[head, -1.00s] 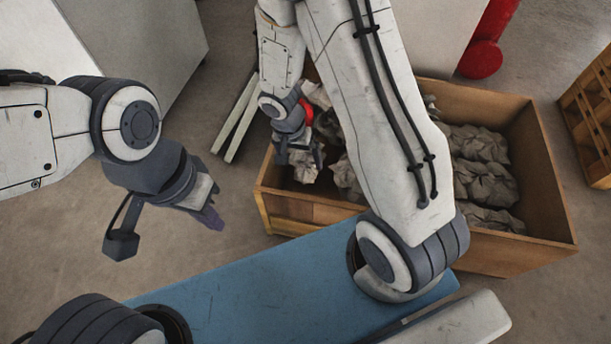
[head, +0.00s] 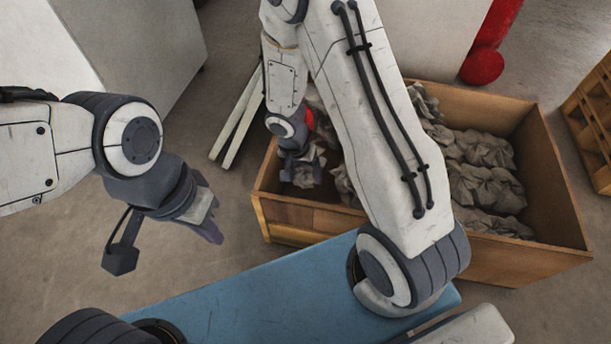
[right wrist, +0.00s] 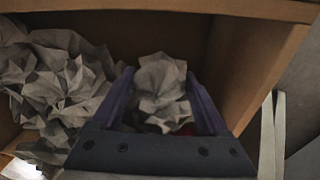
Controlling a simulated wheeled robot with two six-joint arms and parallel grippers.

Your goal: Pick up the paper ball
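A crumpled grey paper ball (right wrist: 163,92) lies inside the wooden box, between the two purple fingers of my right gripper (right wrist: 160,82) in the right wrist view. The fingers stand apart on either side of the ball; firm contact cannot be made out. In the head view my right gripper (head: 302,172) reaches down inside the box's near left corner, with the ball (head: 304,177) partly hidden by its fingers. My left gripper (head: 212,207) is open and empty above the floor, left of the box.
The open wooden box (head: 315,218) holds several more paper balls (head: 480,185), partly hidden behind my right arm. Its walls stand close to the right gripper. Pale planks (head: 238,120) lie left of the box. A wooden crate (head: 590,125) stands at the far right.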

